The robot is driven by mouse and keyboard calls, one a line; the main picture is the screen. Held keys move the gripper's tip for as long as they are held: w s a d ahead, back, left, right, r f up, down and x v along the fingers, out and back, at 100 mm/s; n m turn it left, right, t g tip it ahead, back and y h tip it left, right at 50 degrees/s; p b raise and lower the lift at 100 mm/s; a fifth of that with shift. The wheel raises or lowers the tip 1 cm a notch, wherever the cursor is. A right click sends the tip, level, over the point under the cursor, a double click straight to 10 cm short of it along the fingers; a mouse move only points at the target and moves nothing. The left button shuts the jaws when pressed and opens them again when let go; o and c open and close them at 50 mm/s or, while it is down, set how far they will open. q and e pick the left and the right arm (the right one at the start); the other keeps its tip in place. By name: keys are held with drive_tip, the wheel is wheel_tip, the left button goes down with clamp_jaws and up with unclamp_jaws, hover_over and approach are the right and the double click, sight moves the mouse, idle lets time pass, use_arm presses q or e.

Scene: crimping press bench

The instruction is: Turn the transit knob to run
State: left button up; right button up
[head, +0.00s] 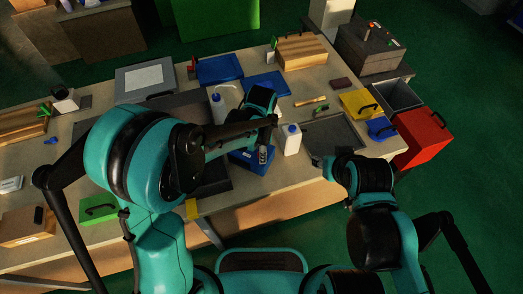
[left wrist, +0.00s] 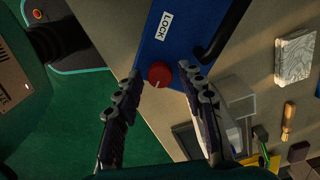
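The transit knob (left wrist: 159,75) is a small red round knob with a pale mark, on the face of a blue case (left wrist: 178,35). A white label (left wrist: 166,25) reading LOCK sits above the knob in the left wrist view. In the head view the blue case (head: 243,157) is at the front of the bench, partly hidden by my left arm. My left gripper (left wrist: 161,72) is open, with one finger on each side of the knob; I cannot tell if they touch it. My right gripper (head: 325,165) is over the front right of the bench, its fingers too small to judge.
A white bottle (head: 291,139) stands just right of the blue case, with a dark tray (head: 333,132) beyond it. A black handle (left wrist: 219,32) is on the case beside the knob. A red box (head: 423,136) is at the right end.

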use_arm(q)
clamp_jaws()
drive_tip(key=shift+n, duration=0.4)
drive_tip(key=n, duration=0.2)
drive_tip(key=shift+n, duration=0.4)
drive_tip(key=n, duration=0.3)
drive_tip(key=shift+n, duration=0.4)
drive_tip(key=n, duration=1)
drive_tip(key=shift+n, duration=0.4)
